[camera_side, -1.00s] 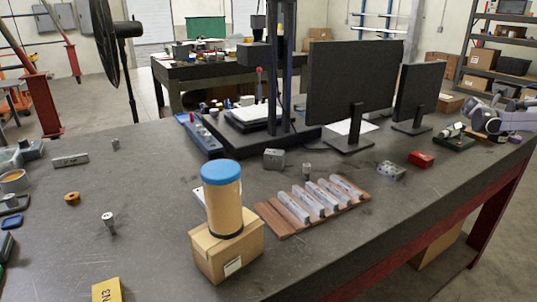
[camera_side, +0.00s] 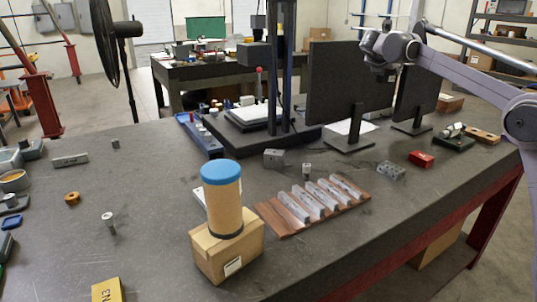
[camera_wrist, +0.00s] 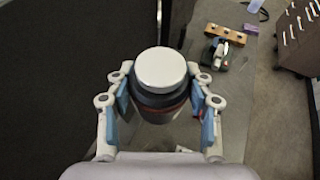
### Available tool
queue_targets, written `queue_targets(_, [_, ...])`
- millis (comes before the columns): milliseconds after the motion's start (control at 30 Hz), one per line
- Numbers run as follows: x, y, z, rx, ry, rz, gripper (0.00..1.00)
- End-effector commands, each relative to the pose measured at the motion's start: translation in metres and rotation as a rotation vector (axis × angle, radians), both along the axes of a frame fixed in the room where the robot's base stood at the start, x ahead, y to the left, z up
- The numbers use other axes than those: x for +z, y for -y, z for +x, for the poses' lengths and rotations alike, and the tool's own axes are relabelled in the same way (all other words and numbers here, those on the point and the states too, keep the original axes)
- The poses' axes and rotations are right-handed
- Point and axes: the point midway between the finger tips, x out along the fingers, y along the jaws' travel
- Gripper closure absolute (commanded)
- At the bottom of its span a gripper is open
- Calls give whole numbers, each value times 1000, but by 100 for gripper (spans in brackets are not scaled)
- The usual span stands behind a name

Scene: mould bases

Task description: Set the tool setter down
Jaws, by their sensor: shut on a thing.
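The tool setter (camera_wrist: 160,78) is a dark round body with a pale, flat top, seen from above in the wrist view. My gripper (camera_wrist: 158,100) is shut on it, with a blue-padded finger on either side. In the side view my gripper (camera_side: 376,58) is raised high, in front of the upper part of the large black monitor. The tool setter is hard to make out against the dark screen there.
Two monitors (camera_side: 345,85) stand on the dark bench (camera_side: 330,245). A wooden block with holes (camera_side: 482,135) and a small dark device (camera_side: 455,138) are at right. A red box (camera_side: 421,159), a grey block (camera_side: 391,170) and a brown rack (camera_side: 283,226) lie nearer. Bare bench surrounds them.

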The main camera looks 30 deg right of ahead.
Motion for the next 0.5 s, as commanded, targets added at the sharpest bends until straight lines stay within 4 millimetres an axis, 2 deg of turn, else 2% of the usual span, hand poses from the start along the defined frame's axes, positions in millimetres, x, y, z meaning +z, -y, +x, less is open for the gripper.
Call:
queue_targets(33, [9,-21,10,34,0,-2,100])
queue_targets(200, [35,-83,35,125,0,-3,100])
queue_targets(400, [60,-151,53,220,0,-3,100])
queue_targets(500, [70,-176,58,256,0,-3,100])
